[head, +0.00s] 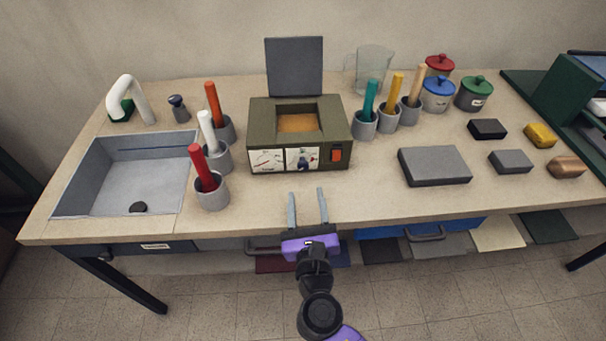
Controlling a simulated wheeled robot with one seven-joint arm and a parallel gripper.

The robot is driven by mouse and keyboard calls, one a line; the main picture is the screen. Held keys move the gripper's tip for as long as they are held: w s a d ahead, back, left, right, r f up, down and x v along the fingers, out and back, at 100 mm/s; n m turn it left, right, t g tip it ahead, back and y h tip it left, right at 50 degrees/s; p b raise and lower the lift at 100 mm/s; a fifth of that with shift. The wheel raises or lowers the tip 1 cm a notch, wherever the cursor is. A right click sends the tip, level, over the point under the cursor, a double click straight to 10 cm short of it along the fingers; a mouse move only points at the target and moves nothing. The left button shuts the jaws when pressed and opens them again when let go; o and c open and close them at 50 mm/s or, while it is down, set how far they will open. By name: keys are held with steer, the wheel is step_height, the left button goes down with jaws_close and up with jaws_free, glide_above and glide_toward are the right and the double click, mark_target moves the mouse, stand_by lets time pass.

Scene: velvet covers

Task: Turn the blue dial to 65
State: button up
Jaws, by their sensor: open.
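My gripper (308,193) is open and empty, with two grey fingers pointing at the box. It is below the dial in the picture, apart from the box, over the bench's front edge.
Grey cups with coloured sticks stand left (213,195) and right (364,125) of the box. A sink (75,187) is at the left. A dark grey slab (434,165) lies at the right. The bench top (370,200) directly before the box is clear.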

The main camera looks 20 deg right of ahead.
mark_target(303, 167)
steer(key=shift+p+x, duration=0.3)
steer(key=shift+x, duration=3.6)
steer(key=shift+d+f, duration=0.1)
steer(key=shift+c, duration=0.2)
jaws_close()
